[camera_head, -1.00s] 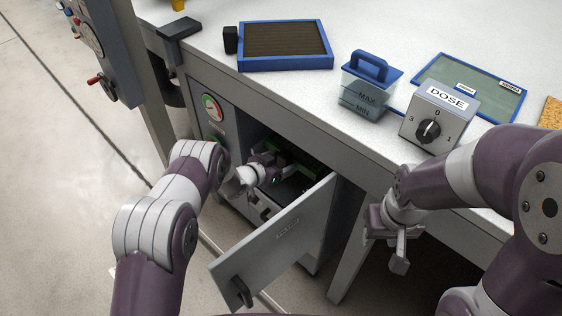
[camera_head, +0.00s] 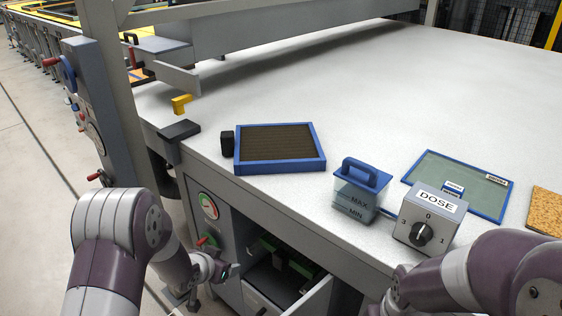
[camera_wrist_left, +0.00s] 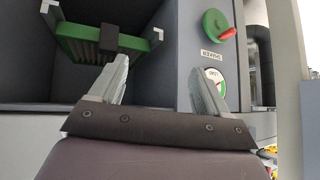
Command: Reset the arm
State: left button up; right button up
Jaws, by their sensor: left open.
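My left arm comes in from the left in the head view. Its gripper (camera_head: 196,296) hangs low beside the front of the bench cabinet, outside the open compartment. In the left wrist view the gripper (camera_wrist_left: 160,85) is open, its two fingers apart with nothing between them. Ahead of the fingers is the open cabinet with a green-framed cartridge (camera_wrist_left: 100,42) inside. My right arm reaches in from the lower right in the head view. Its gripper is out of the frame or hidden at the bottom edge.
The cabinet door (camera_head: 308,301) stands open. A gauge (camera_head: 208,206) and a red-handled green valve (camera_head: 208,241) are on the cabinet front. On the bench are a blue-framed filter (camera_head: 280,163), a MAX/MIN container (camera_head: 355,203), a DOSE box (camera_head: 411,235) and a blue-edged panel (camera_head: 462,180).

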pick_arm(q)
jog(key=s+a+r+n+g+y, duration=0.1)
jog(key=s+r+n+g, duration=0.2)
jog(key=s, duration=0.8)
jog(key=s+a+r+n+g+y, duration=0.1)
jog(key=s+r+g, duration=0.3)
jog(key=s, duration=0.7)
notch_tip(320, 180, up, 14)
jog(key=s+p, duration=0.1)
jog(key=p, duration=1.1)
jog(key=shift+s+d+r+n+p, duration=0.15)
jog(key=shift+s+d+n+p, duration=0.15)
jog(key=shift+p, duration=0.05)
